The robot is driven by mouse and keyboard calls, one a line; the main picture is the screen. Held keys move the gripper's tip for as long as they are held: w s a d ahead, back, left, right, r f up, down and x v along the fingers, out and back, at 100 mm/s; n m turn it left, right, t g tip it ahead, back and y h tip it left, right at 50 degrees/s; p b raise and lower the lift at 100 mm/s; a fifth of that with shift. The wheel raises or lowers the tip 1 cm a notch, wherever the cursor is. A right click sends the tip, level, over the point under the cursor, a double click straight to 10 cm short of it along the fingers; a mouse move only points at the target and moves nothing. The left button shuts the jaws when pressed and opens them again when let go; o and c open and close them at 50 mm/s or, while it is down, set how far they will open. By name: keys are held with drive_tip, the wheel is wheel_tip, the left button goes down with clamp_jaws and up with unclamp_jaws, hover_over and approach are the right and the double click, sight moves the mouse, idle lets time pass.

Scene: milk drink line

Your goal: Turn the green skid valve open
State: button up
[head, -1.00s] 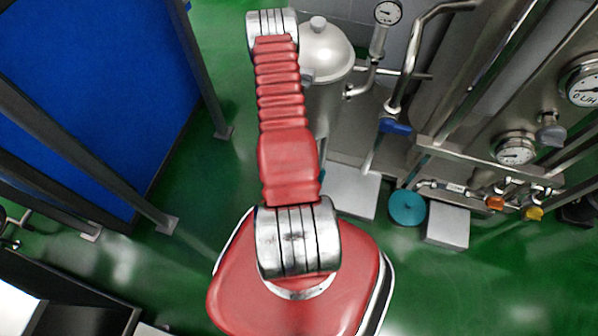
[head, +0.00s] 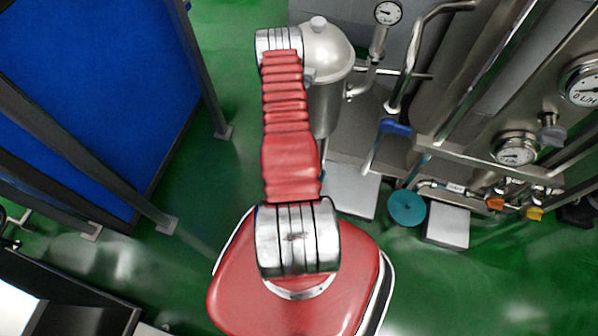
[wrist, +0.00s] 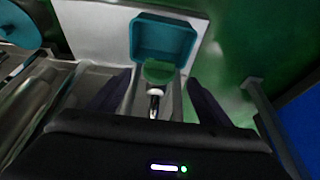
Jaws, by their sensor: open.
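The green valve handle (wrist: 159,72) shows in the wrist view, above a pale stem (wrist: 155,91) and a metal pipe. My gripper (wrist: 160,86) has its two dark fingers spread apart, one on each side of the handle and stem in the picture. The gripper is open and nothing is held. I cannot tell whether a finger touches the handle. In the head view I cannot make out the green valve or my gripper.
A teal open box (wrist: 165,38) lies just beyond the handle. Steel pipework with blue (head: 396,126), orange (head: 495,204) and yellow (head: 535,213) handles stands to the right. A teal disc (head: 407,208) and a steel tank (head: 326,50) are nearby.

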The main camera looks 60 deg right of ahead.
drive_tip(key=x, duration=0.9)
drive_tip(key=shift+a, duration=0.1)
drive_tip(key=shift+c, duration=0.6)
drive_tip(key=c, duration=0.9)
drive_tip(key=shift+a, duration=0.15)
